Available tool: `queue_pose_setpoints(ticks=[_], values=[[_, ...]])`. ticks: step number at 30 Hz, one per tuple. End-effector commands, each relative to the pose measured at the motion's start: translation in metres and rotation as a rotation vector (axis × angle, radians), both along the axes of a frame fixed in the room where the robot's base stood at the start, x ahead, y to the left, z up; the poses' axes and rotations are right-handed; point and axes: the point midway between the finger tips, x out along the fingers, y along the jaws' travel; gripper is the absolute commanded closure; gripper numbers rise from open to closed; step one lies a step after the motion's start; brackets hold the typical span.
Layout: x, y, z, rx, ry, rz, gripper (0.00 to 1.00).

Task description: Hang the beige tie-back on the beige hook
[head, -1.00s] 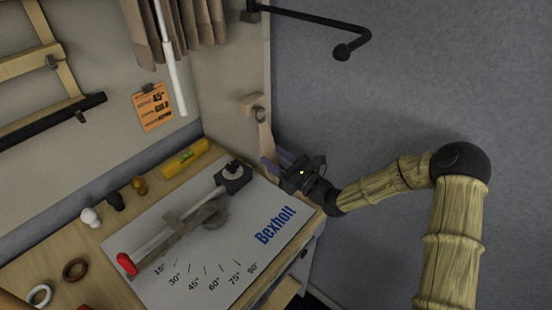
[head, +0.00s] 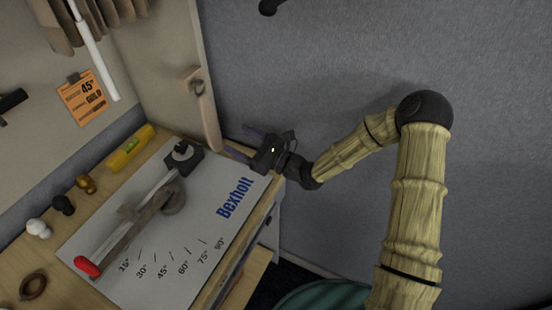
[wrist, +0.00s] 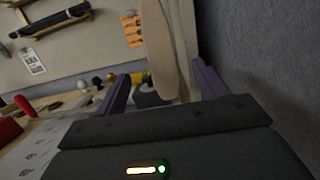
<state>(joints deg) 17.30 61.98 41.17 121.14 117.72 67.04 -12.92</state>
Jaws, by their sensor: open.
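The beige tie-back (head: 208,118) hangs down as a long strap along the side panel in the head view. Its upper end is at the beige hook (head: 189,78), and its upper loop appears to be around the hook. My gripper (head: 242,144) is open, with its purple fingers pointing at the strap's lower end and a small gap between them and the strap. In the wrist view the tie-back (wrist: 160,45) shows ahead, between the two spread fingers of my gripper (wrist: 160,87). The hook is out of the wrist view.
The bench holds a mitre board (head: 210,225) with a red-handled arm (head: 88,266), a yellow level (head: 132,148), several small knobs and a brown ring (head: 33,286). An orange card (head: 82,98) hangs on the back panel. The grey wall stands close behind my arm.

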Motion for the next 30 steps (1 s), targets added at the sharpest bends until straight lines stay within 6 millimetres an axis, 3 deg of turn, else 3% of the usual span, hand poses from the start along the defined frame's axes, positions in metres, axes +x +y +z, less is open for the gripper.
queue_pose_setpoints(ticks=[15,20,30], values=[[-0.037,-0.092,-0.02,0.0,0.001,-0.003,0.28],[-0.042,-0.103,-0.021,0.0,0.001,-0.001,0.28],[-0.043,-0.104,-0.021,0.0,0.0,0.001,0.28]])
